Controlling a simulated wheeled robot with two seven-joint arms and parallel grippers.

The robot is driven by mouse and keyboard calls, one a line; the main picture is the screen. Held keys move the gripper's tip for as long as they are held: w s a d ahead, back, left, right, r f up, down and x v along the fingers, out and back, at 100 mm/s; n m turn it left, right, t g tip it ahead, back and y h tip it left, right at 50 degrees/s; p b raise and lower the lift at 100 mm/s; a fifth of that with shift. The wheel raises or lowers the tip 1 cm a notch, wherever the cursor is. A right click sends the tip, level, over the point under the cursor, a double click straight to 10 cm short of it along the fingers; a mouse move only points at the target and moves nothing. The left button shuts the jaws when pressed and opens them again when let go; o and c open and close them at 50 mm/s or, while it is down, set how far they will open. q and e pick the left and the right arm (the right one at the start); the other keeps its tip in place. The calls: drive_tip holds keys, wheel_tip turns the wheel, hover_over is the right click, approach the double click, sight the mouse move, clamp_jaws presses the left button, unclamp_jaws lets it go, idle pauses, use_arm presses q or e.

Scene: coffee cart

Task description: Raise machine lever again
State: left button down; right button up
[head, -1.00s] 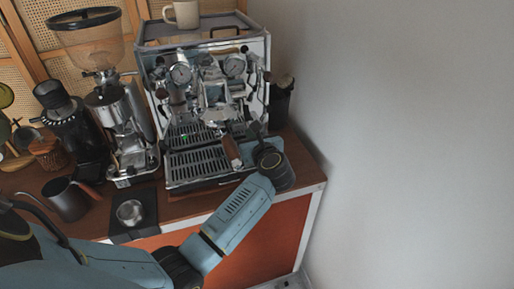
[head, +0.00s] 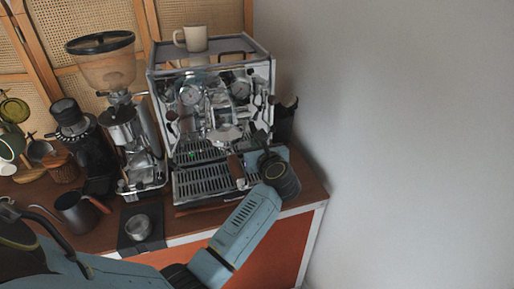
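The espresso machine (head: 222,140) is a chrome box with two gauges, standing on the wooden counter. Its brown-handled portafilter (head: 236,167) sits under the group head (head: 222,116) at the front. The machine lever cannot be made out clearly; my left gripper and wrist cover that part of the group's right side. My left gripper (head: 257,141) is at the machine's front right, close to the group. Its dark fingers are small and partly hidden by the wrist, so I cannot tell whether they are open or touching the lever. My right gripper is not in view.
A cream mug (head: 195,39) stands on the machine. A grinder (head: 132,145) stands left of it, and a dark container (head: 284,120) behind its right side. A dark pitcher (head: 77,211) and a small metal cup (head: 138,227) on a black mat are nearer. The wall closes the right.

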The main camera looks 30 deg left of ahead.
sight(255, 131)
use_arm(q)
drive_tip(key=shift+w+a+r+p, duration=0.1)
drive_tip(key=shift+a+r+p, duration=0.1)
drive_tip(key=shift+r, duration=0.4)
drive_tip(key=shift+w+a+r+p, duration=0.1)
drive_tip(key=shift+a+r, duration=0.1)
drive_tip(key=shift+r, duration=0.4)
drive_tip(key=shift+w+a+r+p, duration=0.1)
drive_tip(key=shift+w+a+p, duration=0.05)
drive_tip(key=shift+p, duration=0.15)
drive_tip(key=shift+r+p, duration=0.3)
drive_tip(key=shift+d+r+p, duration=0.2)
drive_tip(key=shift+r+p, duration=0.7)
drive_tip(key=shift+r, duration=0.25)
drive_tip(key=shift+f, duration=0.3)
drive_tip(key=s+d+p, duration=0.1)
drive_tip(key=s+d, duration=0.5)
drive_tip(key=s, duration=0.1)
drive_tip(key=shift+s+r, duration=0.3)
drive_tip(key=shift+s, duration=0.05)
drive_tip(key=shift+d, duration=0.1)
